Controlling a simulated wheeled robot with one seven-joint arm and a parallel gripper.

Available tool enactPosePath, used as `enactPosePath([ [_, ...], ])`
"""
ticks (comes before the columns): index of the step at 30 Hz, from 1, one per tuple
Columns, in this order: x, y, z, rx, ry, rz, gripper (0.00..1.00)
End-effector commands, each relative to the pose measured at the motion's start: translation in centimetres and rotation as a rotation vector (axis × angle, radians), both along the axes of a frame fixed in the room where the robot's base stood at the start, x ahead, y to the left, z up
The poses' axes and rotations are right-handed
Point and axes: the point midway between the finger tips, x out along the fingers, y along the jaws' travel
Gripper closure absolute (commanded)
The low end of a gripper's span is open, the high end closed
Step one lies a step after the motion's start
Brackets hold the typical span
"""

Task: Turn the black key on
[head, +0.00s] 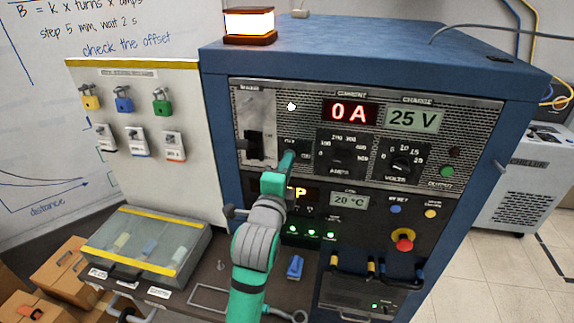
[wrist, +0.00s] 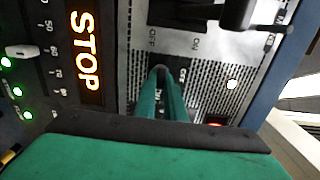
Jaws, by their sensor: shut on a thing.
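In the wrist view my green fingers (wrist: 161,82) are close together, shut on the black key (wrist: 158,70). The fingers hide most of the key, so its exact angle is hard to read. White lettering, apparently OFF, shows on the plate beside the fingertips.
The black lever switch (head: 254,145) is close by at upper left. The current display (head: 350,112) reads 0 A and the charge display (head: 415,118) 25 V. Dials (head: 341,158) and a red emergency button (head: 403,239) lie to the right. A padlock board (head: 140,160) stands left.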

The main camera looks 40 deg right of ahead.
Motion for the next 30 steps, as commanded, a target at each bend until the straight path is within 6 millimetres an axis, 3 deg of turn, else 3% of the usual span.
enactPosePath([
  [7,0.0,-0.1,-0.2,0.003,0.003,-0.001,1.0],
  [9,0.0,-0.1,-0.2,0.003,0.003,-0.001,0.76],
  [10,0.0,-0.1,-0.1,0.002,0.002,-0.001,0.72],
  [22,-0.5,0.4,0.0,-0.001,0.001,-0.002,0.72],
  [30,-3.3,4.0,-0.1,-0.002,0.002,0.002,0.72],
])
